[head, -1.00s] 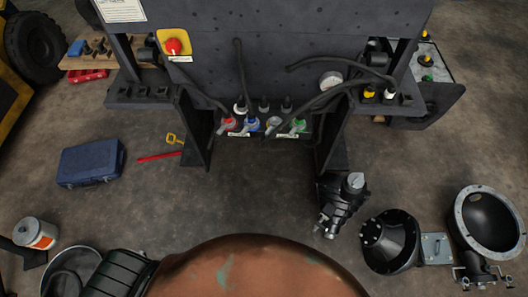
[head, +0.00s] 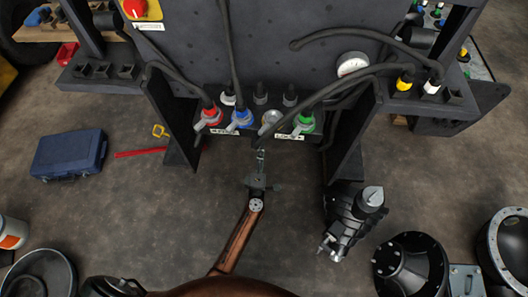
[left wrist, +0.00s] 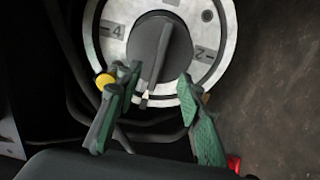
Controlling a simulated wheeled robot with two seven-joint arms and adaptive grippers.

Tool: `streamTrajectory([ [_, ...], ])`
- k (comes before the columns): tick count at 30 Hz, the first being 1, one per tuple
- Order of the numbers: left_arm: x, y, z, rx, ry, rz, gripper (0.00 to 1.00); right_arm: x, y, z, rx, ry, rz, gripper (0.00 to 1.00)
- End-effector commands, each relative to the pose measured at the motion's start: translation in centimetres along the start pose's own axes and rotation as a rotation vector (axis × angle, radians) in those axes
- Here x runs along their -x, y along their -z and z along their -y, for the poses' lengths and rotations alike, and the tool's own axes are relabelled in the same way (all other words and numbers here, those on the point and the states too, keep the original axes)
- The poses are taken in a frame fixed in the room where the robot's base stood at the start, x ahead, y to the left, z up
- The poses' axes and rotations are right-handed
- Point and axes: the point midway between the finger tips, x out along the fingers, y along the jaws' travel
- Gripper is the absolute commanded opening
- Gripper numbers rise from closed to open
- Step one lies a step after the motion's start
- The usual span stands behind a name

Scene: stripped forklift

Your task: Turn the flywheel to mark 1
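In the left wrist view, a round pale dial plate (left wrist: 222,22) surrounds a dark round knob (left wrist: 150,45) with a raised bar across it. A mark 4 shows left of the knob and a mark that looks like a turned 2 shows right. The bar runs nearly upright, with a pale line at its lower end; no mark 1 is readable. My left gripper (left wrist: 157,76) is open, its green-padded fingers on either side of the bar's lower part, with gaps visible. In the head view, my left gripper (head: 262,160) is small, just below the panel connectors. My right gripper is out of view.
Red (head: 209,116), blue (head: 240,118) and green (head: 304,123) connectors with hanging hoses line the panel. A dark motor part (head: 352,215) stands on the floor at right. A blue case (head: 68,153) lies at left.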

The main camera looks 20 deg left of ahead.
Motion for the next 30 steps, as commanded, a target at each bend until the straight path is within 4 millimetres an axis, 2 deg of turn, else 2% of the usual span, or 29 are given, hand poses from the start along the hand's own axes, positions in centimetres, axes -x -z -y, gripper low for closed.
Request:
streamTrajectory([
  [17, -5.9, -0.1, 0.0, -0.001, 0.000, 0.002, 0.35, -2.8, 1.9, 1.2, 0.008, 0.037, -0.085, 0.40],
  [24, -8.6, -0.1, -0.1, -0.003, -0.001, 0.002, 0.35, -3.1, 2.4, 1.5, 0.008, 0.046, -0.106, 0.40],
  [30, -10.1, -0.1, 0.0, -0.002, 0.001, 0.003, 0.35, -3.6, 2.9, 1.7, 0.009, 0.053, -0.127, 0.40],
])
